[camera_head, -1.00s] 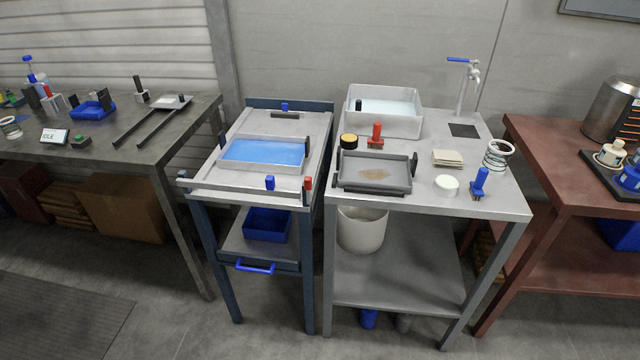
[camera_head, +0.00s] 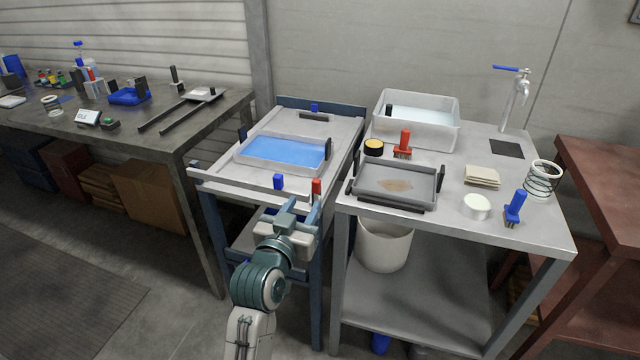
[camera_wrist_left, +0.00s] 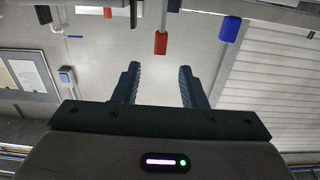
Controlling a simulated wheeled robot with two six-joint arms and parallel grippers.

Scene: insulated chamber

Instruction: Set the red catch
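The red catch (camera_head: 317,187) is a small upright red piece at the front right corner of the blue-framed cart (camera_head: 215,180). In the left wrist view the red catch (camera_wrist_left: 161,43) shows beyond the fingertips, roughly in line with the gap between them. A blue block (camera_head: 278,181) stands on the cart's front edge to the left of it and also shows in the left wrist view (camera_wrist_left: 229,30). My left gripper (camera_head: 301,207) is just in front of the cart, near the red catch. Its fingers are apart and nothing is between them in the left wrist view (camera_wrist_left: 159,78).
A tray of blue liquid (camera_head: 283,152) sits on the cart. To the right, a metal table holds a grey tray (camera_head: 396,184), a red-handled brush (camera_head: 403,145), a white basin (camera_head: 415,119) and a blue-handled brush (camera_head: 515,208). A dark workbench (camera_head: 160,148) stands to the left.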

